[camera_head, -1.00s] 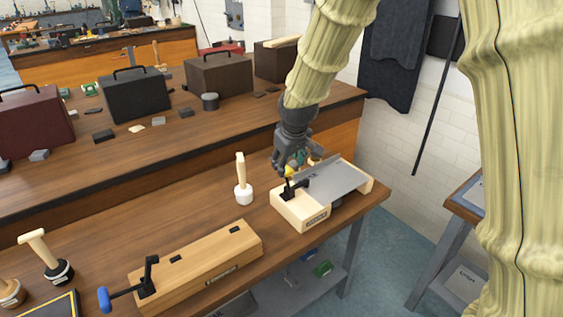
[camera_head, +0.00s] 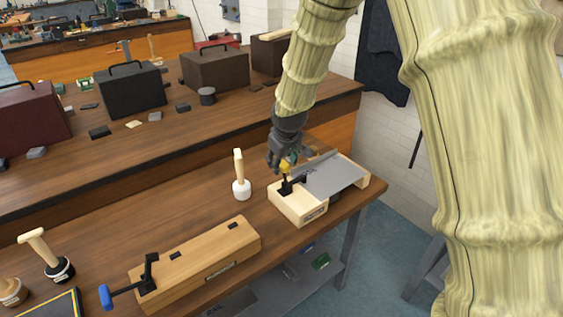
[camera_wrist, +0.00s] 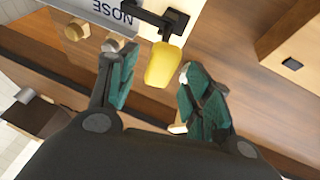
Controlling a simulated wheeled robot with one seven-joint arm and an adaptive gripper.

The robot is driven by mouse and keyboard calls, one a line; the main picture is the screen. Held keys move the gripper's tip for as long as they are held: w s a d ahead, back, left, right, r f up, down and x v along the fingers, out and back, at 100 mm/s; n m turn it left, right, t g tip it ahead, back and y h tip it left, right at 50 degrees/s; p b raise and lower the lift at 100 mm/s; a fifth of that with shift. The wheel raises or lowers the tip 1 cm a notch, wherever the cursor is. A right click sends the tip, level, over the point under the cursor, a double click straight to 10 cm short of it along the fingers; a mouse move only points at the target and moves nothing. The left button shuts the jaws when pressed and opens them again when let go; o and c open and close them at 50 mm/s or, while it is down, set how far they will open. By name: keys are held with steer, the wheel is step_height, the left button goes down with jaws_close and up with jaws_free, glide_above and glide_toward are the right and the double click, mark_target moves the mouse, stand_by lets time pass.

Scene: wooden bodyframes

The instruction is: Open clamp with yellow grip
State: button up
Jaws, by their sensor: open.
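The clamp's yellow grip (camera_wrist: 162,64) lies just ahead of my gripper's fingertips in the wrist view, roughly in line with the gap between them. The grip joins a black clamp arm (camera_wrist: 155,18). The clamp is mounted on a light wooden frame with a grey metal plate, near the right end of the bench. In the head view the yellow grip (camera_head: 284,164) stands up from the black clamp (camera_head: 289,186). My gripper (camera_wrist: 158,88) is open, with green-padded fingers spread on either side; it holds nothing. In the head view my gripper (camera_head: 279,160) hovers at the grip.
A second wooden frame (camera_head: 208,262) has a clamp with a blue grip (camera_head: 106,297). A white-headed mallet (camera_head: 241,188) stands left of the yellow-gripped clamp. Cases line the raised back shelf. Bench between the frames is clear.

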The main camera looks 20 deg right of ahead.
steer(key=shift+x, duration=1.25)
jaws_close()
